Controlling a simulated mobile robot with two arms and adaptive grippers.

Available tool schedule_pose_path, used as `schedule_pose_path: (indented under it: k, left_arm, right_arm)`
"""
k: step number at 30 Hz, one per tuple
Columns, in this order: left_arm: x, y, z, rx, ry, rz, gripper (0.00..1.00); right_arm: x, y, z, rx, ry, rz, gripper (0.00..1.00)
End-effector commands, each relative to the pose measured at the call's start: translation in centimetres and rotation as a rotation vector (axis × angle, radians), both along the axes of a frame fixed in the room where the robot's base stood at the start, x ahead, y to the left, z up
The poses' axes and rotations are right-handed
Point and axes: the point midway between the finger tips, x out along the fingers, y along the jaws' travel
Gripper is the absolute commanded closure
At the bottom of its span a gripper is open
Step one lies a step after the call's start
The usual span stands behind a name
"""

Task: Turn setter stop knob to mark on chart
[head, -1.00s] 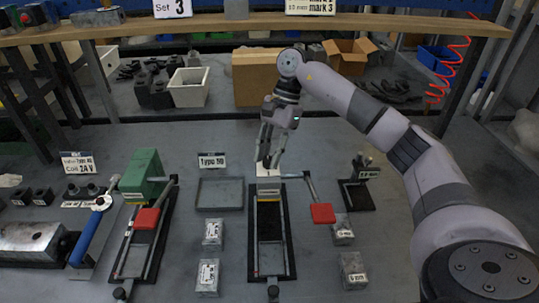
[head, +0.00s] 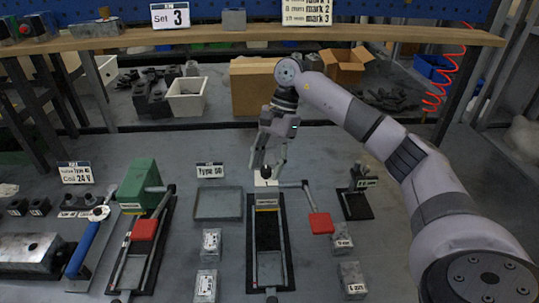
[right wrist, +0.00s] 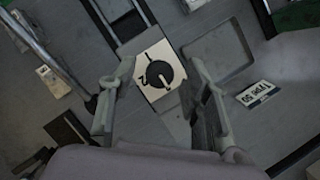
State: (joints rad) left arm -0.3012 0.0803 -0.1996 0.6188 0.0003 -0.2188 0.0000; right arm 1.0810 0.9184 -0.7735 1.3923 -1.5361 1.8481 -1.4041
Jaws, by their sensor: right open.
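The setter's stop knob (right wrist: 159,74) is black and round, on a white plate (right wrist: 152,57) with a 2 readable beside it. In the head view, the dark knob (head: 267,175) stands at the far end of the long dark setter (head: 268,232). My right gripper (head: 268,166) points down over the knob, its fingers spread. The right wrist view shows the open fingers on either side of the knob, without visible contact. The chart (head: 307,12) on the shelf is partly cut off; mark 2 and mark 3 lines show. My left gripper is out of view.
A Set 3 sign (head: 170,15) stands on the shelf. A lever with a red pad (head: 320,223) lies right of the knob. A grey tray (head: 218,204) lies left of the setter. A green-headed device (head: 140,185) stands farther left. Small labelled blocks flank the setter.

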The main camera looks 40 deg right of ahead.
Motion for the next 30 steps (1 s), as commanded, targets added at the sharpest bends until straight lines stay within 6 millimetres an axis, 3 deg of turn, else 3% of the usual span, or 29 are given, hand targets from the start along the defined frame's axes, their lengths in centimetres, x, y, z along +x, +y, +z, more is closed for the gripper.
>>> schedule_pose_path:
  k: [5,16,21,30]
  left_arm:
    - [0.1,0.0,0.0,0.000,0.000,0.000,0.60]
    - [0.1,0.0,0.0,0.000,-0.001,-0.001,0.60]
    - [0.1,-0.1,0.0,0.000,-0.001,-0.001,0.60]
    - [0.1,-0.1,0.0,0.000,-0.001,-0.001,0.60]
  right_arm:
    - [0.3,-0.7,2.1,0.001,-0.005,-0.001,0.56]
    - [1.0,-3.7,9.3,0.000,-0.005,-0.002,0.56]
    - [1.1,-4.2,10.5,-0.001,-0.004,0.000,0.56]
    - [1.2,-4.4,11.0,0.000,-0.001,0.000,0.56]
